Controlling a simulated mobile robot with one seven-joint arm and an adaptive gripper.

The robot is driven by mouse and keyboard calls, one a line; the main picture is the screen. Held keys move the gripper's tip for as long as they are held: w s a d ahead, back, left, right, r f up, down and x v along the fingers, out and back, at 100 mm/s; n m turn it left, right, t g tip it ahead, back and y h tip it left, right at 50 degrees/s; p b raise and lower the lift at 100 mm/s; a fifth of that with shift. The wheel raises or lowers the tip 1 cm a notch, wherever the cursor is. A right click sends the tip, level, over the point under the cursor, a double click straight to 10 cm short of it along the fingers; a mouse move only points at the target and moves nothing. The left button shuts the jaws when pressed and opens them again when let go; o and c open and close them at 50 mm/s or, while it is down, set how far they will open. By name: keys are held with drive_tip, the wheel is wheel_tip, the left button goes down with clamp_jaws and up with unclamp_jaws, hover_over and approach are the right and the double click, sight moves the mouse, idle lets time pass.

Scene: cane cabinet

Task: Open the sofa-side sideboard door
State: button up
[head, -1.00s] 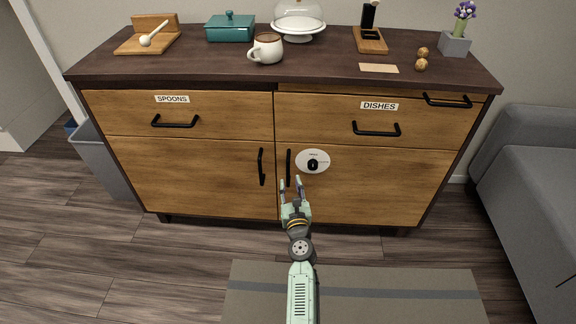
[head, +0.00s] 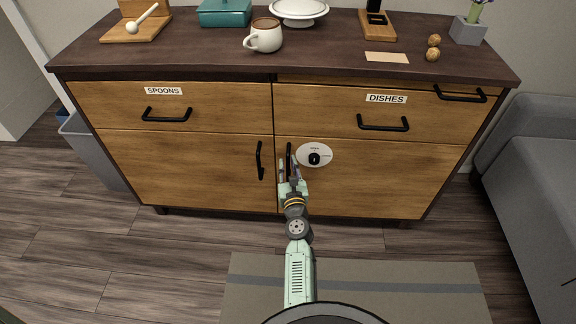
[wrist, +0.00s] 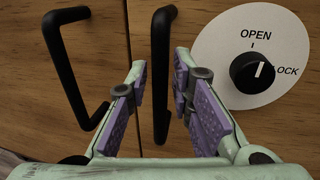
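The sofa-side door (head: 390,180) is the lower right door of the wooden sideboard, and it is shut. Its black vertical handle (head: 289,155) is at its left edge. My gripper (head: 289,170) is at this handle. In the wrist view the handle (wrist: 161,75) stands between the two purple-padded fingers of my gripper (wrist: 162,82), which are open with gaps to the bar. A white disc (wrist: 222,65) with a black knob (wrist: 258,72) is right of the handle, marked OPEN at the top and LOCK at the right. The knob's white line looks close to upright.
The left door's handle (wrist: 75,70) is close to the left finger. Drawers labelled SPOONS (head: 165,91) and DISHES (head: 386,98) are above. A grey sofa (head: 535,150) stands at the right. The floor before the door is clear, with a grey mat (head: 400,285).

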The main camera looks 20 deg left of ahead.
clamp_jaws()
idle(0.6)
